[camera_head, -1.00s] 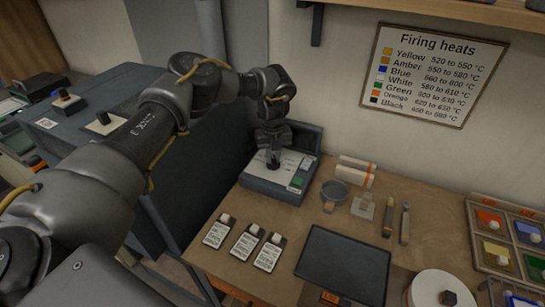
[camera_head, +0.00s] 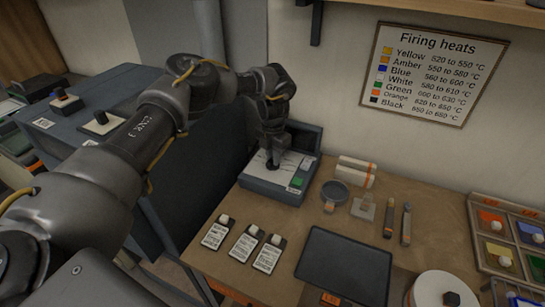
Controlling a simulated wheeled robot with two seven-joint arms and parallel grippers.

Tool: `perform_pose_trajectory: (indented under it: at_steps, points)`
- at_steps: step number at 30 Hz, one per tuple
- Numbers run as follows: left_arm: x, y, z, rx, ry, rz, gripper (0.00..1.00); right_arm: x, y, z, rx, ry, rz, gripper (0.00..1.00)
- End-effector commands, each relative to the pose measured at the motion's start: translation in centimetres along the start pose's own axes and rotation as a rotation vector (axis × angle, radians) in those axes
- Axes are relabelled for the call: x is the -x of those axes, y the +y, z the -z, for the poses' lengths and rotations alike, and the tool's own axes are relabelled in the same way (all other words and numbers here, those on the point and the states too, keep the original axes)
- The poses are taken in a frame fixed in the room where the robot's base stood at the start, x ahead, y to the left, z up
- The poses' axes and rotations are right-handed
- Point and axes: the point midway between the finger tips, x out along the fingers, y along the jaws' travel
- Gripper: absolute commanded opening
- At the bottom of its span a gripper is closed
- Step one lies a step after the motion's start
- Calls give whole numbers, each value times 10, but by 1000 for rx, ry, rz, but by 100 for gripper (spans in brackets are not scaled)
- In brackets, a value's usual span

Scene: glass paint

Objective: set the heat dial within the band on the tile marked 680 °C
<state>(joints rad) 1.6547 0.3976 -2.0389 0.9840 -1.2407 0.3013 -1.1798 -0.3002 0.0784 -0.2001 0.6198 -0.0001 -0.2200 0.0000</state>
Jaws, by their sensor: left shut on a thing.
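The heat dial (camera_head: 271,165) is a small dark knob on the white, marked face of a blue-grey control box (camera_head: 264,186) with a green button, at the back left of the bench. My left gripper (camera_head: 273,158) points down from above, shut on the dial, and hides most of it. The dial's pointer and the scale marks are too small to read. Three dark-and-white tiles (camera_head: 243,246) lie in front of the box; their print is too small to read, so I cannot tell which says 680 °C. My right gripper is not in view.
A dark flat panel (camera_head: 345,267) lies right of the tiles. A round dish (camera_head: 335,193), a small stand, slim tools and a paint tray (camera_head: 505,240) are farther right. A firing heats chart (camera_head: 434,73) hangs on the wall.

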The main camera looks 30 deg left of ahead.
Motion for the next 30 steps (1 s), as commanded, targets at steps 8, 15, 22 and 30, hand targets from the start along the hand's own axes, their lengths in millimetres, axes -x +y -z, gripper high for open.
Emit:
perform_pose_trajectory:
  at_steps: [8,15,22,30]
  points:
    - [-4,-1,4,-263,12,3,0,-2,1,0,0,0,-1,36]
    - [-4,-1,4,-473,13,5,0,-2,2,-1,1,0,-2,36]
    - [-4,0,4,-629,13,5,0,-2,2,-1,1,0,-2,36]
    - [-4,0,4,-731,13,5,0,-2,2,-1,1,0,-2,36]
